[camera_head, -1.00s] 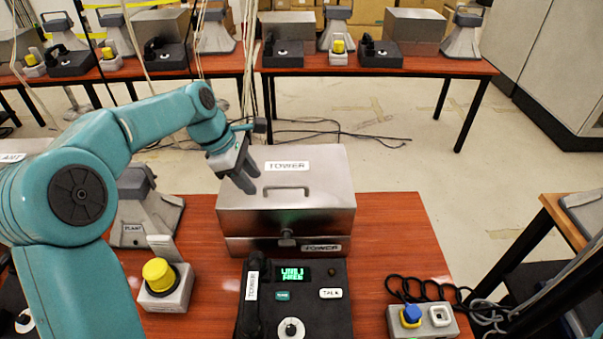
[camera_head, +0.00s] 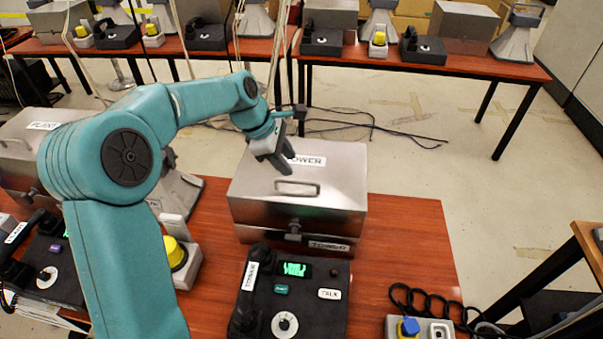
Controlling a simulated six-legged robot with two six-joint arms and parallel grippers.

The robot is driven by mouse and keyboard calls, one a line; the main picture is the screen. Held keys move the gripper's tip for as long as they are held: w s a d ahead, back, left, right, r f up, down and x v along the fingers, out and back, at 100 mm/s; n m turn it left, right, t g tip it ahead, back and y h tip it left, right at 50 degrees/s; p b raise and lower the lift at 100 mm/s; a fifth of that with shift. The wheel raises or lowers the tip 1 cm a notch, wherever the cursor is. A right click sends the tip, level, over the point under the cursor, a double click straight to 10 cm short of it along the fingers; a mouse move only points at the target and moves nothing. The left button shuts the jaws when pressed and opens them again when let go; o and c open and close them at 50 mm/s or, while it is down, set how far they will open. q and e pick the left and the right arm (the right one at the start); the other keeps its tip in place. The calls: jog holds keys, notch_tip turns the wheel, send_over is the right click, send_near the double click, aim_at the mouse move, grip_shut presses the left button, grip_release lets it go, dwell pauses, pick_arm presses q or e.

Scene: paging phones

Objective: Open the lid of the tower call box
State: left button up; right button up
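The tower call box (camera_head: 335,201) is a grey metal box on the red-brown table, with its lid (camera_head: 335,178) shut. The lid has a TOWER label (camera_head: 306,160), partly hidden by my gripper, and a bar handle (camera_head: 297,188) on top. A latch (camera_head: 293,230) is on the front. My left gripper (camera_head: 287,167) hangs above the lid, just behind and left of the handle. Its dark fingers point down and look a little apart, with nothing seen between them. I cannot tell whether they touch the lid. My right gripper is out of view.
A black TOWER phone (camera_head: 310,310) stands in front of the box. A yellow button unit (camera_head: 183,262) is left of it, partly behind my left arm. A blue button unit (camera_head: 409,328) with a coiled cord is at front right. The table right of the box is clear.

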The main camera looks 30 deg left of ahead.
aim_at(299, 181)
pick_arm(q)
jog(key=x, duration=0.4)
jog(key=p+x, duration=0.1)
jog(key=x, duration=0.2)
jog(key=shift+w+a, duration=0.2)
jog(key=shift+a, duration=0.1)
jog(key=shift+d+f, duration=0.4)
jog(key=shift+w+a+f, duration=0.15)
jog(key=shift+a+f, duration=0.1)
jog(key=shift+d+r, duration=0.1)
jog(key=shift+d, duration=0.05)
grip_shut()
